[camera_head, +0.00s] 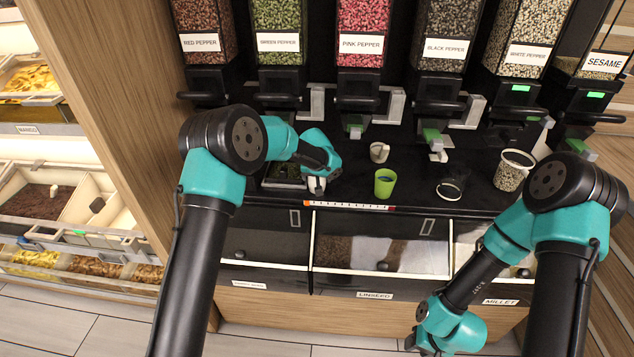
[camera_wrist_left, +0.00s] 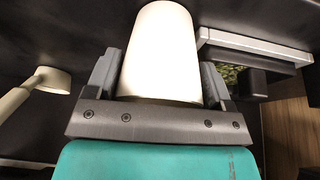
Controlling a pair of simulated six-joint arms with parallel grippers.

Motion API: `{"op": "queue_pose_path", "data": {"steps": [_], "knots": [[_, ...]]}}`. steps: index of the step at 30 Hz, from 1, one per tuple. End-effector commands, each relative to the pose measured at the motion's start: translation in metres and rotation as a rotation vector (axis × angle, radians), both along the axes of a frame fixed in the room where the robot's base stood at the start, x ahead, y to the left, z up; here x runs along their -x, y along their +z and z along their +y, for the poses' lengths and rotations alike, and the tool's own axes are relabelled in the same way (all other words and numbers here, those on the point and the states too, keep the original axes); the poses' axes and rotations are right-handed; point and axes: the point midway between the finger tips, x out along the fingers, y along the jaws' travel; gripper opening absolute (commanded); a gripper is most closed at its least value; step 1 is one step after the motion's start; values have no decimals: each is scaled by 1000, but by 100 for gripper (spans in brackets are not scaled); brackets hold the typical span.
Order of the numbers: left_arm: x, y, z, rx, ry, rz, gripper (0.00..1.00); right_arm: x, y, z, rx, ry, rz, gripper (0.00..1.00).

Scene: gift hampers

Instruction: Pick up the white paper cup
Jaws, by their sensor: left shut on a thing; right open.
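The white paper cup (camera_wrist_left: 160,50) is between the two fingers of my left gripper (camera_wrist_left: 160,85) in the left wrist view, with a finger against each side. In the head view a small part of the cup (camera_head: 316,185) shows below my left gripper (camera_head: 318,174), at the dark counter; the wrist hides most of it. I cannot tell whether the cup touches the counter. My right gripper (camera_head: 430,340) is low at the bottom of the head view, away from the counter, open; its fingers are hardly visible.
A tray (camera_wrist_left: 255,48) with green bits is close beside the cup. Pepper dispensers (camera_head: 360,45) line the back.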

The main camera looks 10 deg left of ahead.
Motion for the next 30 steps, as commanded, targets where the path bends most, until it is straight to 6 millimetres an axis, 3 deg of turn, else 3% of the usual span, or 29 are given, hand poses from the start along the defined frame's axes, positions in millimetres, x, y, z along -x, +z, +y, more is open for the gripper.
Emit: {"op": "queue_pose_path", "data": {"steps": [10, 20, 30], "knots": [[0, 6, 0, 0, 1, -1, 53, 0, 0, 0, 0, 0, 0, 43], [0, 38, 0, 0, 1, -2, 53, 0, 0, 0, 0, 0, 0, 43], [42, 40, -6, -3, -2, 0, 53, 0, 0, 0, 0, 0, 0, 43]]}}
